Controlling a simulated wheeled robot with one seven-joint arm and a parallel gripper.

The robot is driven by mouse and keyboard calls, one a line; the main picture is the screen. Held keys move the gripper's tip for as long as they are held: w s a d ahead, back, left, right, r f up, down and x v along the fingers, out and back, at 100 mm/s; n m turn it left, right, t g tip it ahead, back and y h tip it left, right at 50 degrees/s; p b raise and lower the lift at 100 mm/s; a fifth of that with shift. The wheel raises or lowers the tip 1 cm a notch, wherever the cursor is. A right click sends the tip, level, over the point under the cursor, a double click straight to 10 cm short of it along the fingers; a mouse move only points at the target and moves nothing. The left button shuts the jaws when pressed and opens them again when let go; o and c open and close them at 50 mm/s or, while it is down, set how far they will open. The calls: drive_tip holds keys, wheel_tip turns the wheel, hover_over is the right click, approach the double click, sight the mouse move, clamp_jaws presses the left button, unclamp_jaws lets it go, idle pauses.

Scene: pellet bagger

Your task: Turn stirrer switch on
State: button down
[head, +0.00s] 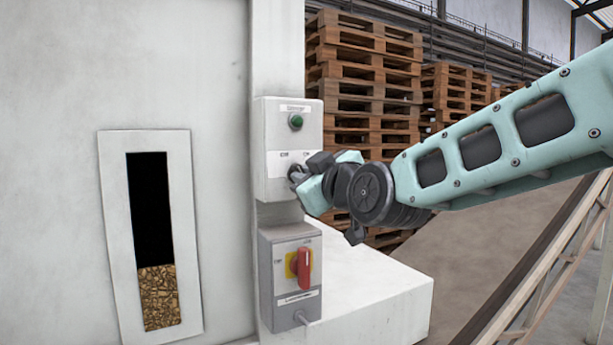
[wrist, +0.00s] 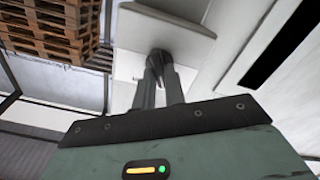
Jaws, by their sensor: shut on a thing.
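The stirrer control box (head: 275,140) is a pale grey box on the machine's corner post, with a small label at its top and a green button or lamp (head: 296,121) below it. Lower on the box is the black stirrer switch, between small position labels. My gripper (head: 297,178) reaches in from the right and is shut on the switch knob (wrist: 157,56). In the wrist view the two fingers (wrist: 160,75) close around the dark knob against the box face. The fingers hide much of the knob, so its setting cannot be told.
Below is a grey box (head: 268,283) with a red rotary handle (head: 303,268) on a yellow plate. A sight window (head: 160,300) at left shows pellets in its lower part. Wooden pallets (head: 360,80) are stacked behind. A sloping conveyor frame (head: 560,255) stands at right.

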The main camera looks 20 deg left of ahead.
drive_tip(key=shift+f+b, duration=0.1)
drive_tip(key=shift+b, duration=0.25)
drive_tip(key=shift+w+d+m+b, duration=0.1)
drive_tip(key=shift+w+m+b, duration=0.05)
drive_tip(key=shift+m+b, duration=5.05)
drive_tip(key=shift+m+p, duration=0.55)
drive_tip(key=shift+m, duration=0.35)
drive_tip(key=c, duration=1.5)
unclamp_jaws()
drive_tip(key=shift+o, duration=0.2)
